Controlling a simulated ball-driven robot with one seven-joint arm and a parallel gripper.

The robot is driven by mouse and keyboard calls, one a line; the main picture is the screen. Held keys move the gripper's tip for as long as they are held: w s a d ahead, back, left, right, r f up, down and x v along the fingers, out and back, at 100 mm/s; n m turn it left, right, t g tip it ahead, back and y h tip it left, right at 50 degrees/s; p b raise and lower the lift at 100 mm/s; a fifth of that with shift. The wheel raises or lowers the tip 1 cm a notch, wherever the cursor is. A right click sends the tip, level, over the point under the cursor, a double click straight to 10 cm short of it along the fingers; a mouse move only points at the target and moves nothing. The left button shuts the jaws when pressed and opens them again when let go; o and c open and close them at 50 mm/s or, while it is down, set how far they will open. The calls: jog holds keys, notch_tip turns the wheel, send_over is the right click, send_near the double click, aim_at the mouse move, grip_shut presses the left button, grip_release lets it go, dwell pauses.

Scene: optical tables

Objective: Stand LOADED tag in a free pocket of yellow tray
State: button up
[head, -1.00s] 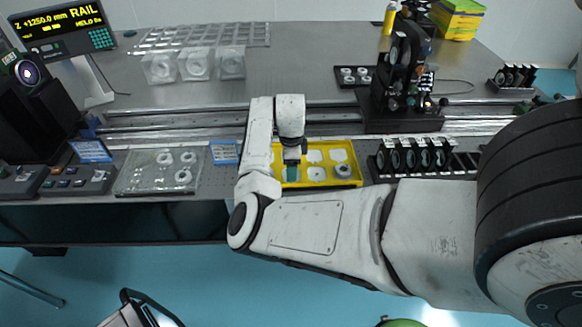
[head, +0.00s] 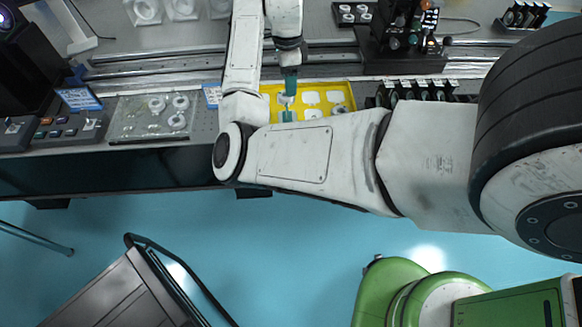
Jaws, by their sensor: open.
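The yellow tray (head: 354,97) lies on the table behind my forearm, which hides its front left part. Its pockets show pale inserts, and a grey ring piece sits at the right of the front row. A small teal piece (head: 288,116) is in the front left area of the tray; it may be the LOADED tag, but no lettering is readable and I cannot tell whether it is upright. My gripper (head: 289,84), with teal at its tip, is open just above the tray's back left edge, apart from the teal piece.
A clear plate with rings (head: 153,117) lies left of the tray, beside a blue label (head: 212,95). Black-framed optics (head: 425,90) stand close on the right. A rail (head: 190,65) runs behind. A grey cart (head: 115,285) and a green machine (head: 420,300) stand on the floor below.

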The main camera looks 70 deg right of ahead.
jog(key=s+a+f+n, duration=0.3)
jog(key=a+f+n, duration=0.1)
jog(key=a+n, duration=0.6)
jog(key=s+a+f+n, duration=0.4)
jog(key=a+f+n, duration=0.1)
jog(key=a+n, duration=0.5)
jog(key=s+a+f+n+t, duration=0.1)
jog(key=s+a+f+n, duration=0.3)
jog(key=a+n, duration=0.6)
jog(key=shift+s+a+f, duration=0.15)
jog(key=shift+a+f, duration=0.05)
jog(key=shift+a, duration=0.9)
